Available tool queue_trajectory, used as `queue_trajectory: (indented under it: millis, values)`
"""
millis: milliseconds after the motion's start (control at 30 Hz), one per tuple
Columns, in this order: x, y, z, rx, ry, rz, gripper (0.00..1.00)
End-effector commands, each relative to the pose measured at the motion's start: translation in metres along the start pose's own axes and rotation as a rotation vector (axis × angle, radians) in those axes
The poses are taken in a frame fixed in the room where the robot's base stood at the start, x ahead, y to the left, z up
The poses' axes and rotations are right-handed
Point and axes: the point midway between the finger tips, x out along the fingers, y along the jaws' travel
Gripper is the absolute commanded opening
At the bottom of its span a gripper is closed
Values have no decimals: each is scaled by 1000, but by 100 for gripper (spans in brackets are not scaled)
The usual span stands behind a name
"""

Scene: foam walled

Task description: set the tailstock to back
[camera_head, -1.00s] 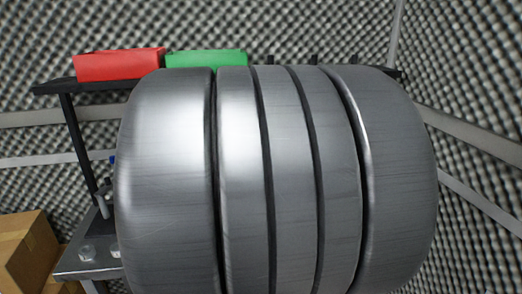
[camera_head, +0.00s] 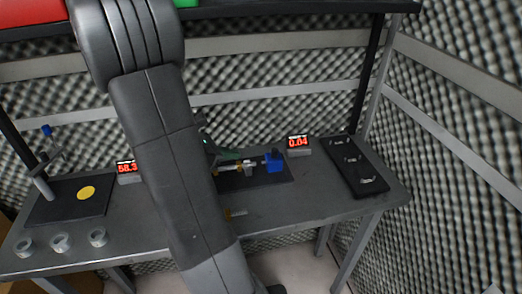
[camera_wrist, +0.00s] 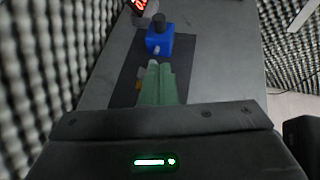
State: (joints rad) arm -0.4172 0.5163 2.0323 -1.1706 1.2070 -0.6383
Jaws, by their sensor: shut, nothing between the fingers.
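The tailstock appears to be the blue block (camera_head: 273,161) on a dark base plate (camera_head: 262,179) on the bench, at the right end of a small device with metal and brass-coloured parts. In the wrist view the blue block (camera_wrist: 160,42) has a black knob (camera_wrist: 159,20) on top and a small silver nub facing my gripper. My gripper (camera_wrist: 160,65) has green fingers, shut and empty, with the tips short of the block. In the head view my gripper (camera_head: 225,153) shows partly behind my arm, left of the block. I cannot tell whether it touches the device.
Two red displays (camera_head: 298,142) (camera_head: 126,168) stand on the bench (camera_head: 310,205). A black rack (camera_head: 352,165) is at right. At left are a yellow disc (camera_head: 86,193), a stand (camera_head: 42,180) and several metal rings (camera_head: 60,242).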

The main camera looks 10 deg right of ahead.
Motion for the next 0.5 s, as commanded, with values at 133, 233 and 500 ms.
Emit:
queue_trajectory:
  millis: [133,233,500]
  values:
    - [26,-1,0,1,1,-6,0]
    - [42,-1,0,3,1,-7,0]
    - [81,-1,6,5,2,-6,0]
